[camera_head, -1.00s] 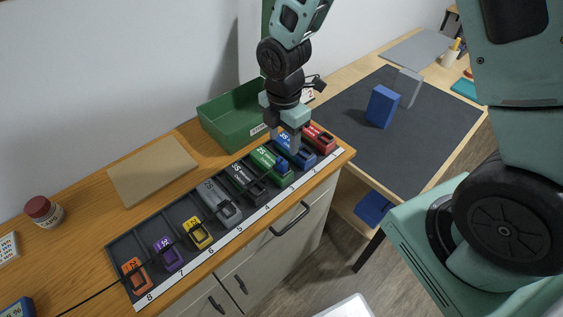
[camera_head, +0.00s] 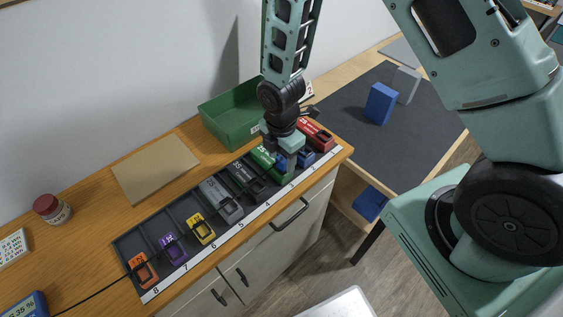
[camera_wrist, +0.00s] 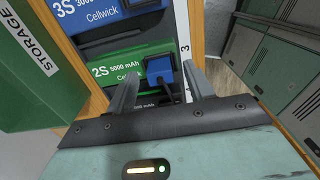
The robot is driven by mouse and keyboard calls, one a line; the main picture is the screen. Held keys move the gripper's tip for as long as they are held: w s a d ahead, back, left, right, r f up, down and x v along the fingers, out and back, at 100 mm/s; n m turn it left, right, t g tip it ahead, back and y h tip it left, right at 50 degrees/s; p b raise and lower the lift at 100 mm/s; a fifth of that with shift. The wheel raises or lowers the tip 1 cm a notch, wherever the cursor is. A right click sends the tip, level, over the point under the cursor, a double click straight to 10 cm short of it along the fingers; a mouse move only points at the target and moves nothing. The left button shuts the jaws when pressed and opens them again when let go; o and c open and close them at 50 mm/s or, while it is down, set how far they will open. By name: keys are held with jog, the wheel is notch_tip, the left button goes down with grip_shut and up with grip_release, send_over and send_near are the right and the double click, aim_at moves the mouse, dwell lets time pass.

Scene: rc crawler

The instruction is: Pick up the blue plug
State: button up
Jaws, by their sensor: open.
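The blue plug (camera_wrist: 160,69) is a small block with a dark cable, at the right end of the green 2S battery (camera_wrist: 108,78) in the wrist view. In the head view the plug (camera_head: 281,161) is partly covered by my gripper. My gripper (camera_wrist: 158,78) is open, one finger on each side of the plug in the wrist view. I cannot tell whether the fingers touch it. In the head view my gripper (camera_head: 284,166) points down over the green battery.
The black rack (camera_head: 180,217) holds several batteries in numbered slots. The blue 3S battery (camera_wrist: 95,14) lies next to the green one. A green storage bin (camera_head: 222,118) stands behind the rack. A dark mat (camera_head: 365,153) with a blue block (camera_head: 380,104) lies at right.

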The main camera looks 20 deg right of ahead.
jog(key=c, duration=1.1)
jog(key=shift+c, duration=0.2)
jog(key=shift+r, duration=0.15)
